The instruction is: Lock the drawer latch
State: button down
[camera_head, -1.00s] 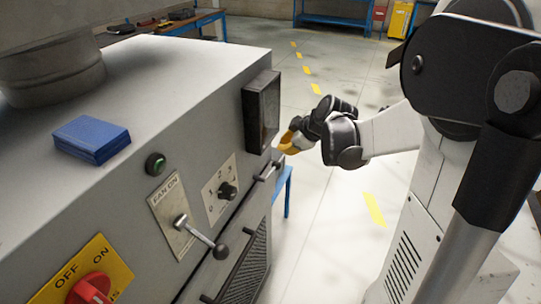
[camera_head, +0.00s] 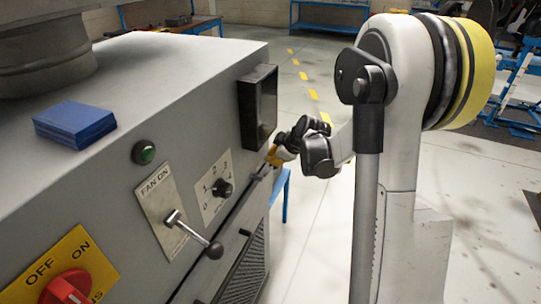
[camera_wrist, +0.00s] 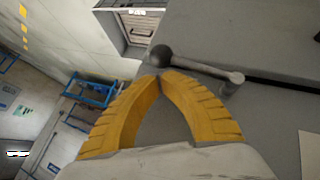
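The drawer latch is a small grey lever (camera_wrist: 205,69) with a dark ball knob (camera_wrist: 161,56) on one end and a round pivot at the other. In the head view the latch (camera_head: 259,176) is on the far part of the machine's front, just above the seam over the drawer (camera_head: 254,270). My gripper's yellow fingers (camera_wrist: 160,76) meet at their tips, shut with nothing between them, just by the ball knob. In the head view my gripper (camera_head: 270,158) is beside the latch and partly covers it. Whether it touches the knob I cannot tell.
The grey machine (camera_head: 200,75) also carries a fan lever (camera_head: 190,232), a numbered rotary knob (camera_head: 222,188), a red switch (camera_head: 66,288) and a dark box (camera_head: 258,105) above the latch. A blue block (camera_head: 75,122) lies on top. Open floor lies right of the machine.

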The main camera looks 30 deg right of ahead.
aim_at(272, 167)
jog(key=shift+f, duration=0.1)
dwell(0.4)
jog(key=shift+w+d+f, duration=0.1)
jog(key=shift+f, duration=0.15)
jog(key=shift+f+m+g+y, duration=0.3)
jog(key=shift+g+y, duration=0.1)
jog(key=shift+d+f, duration=0.1)
jog(key=shift+f, duration=0.1)
jog(key=shift+f+m+g+y+b, duration=0.4)
jog(key=shift+f+g+y+b, duration=0.35)
jog(key=shift+f+y, duration=0.25)
jog(key=shift+f, duration=0.55)
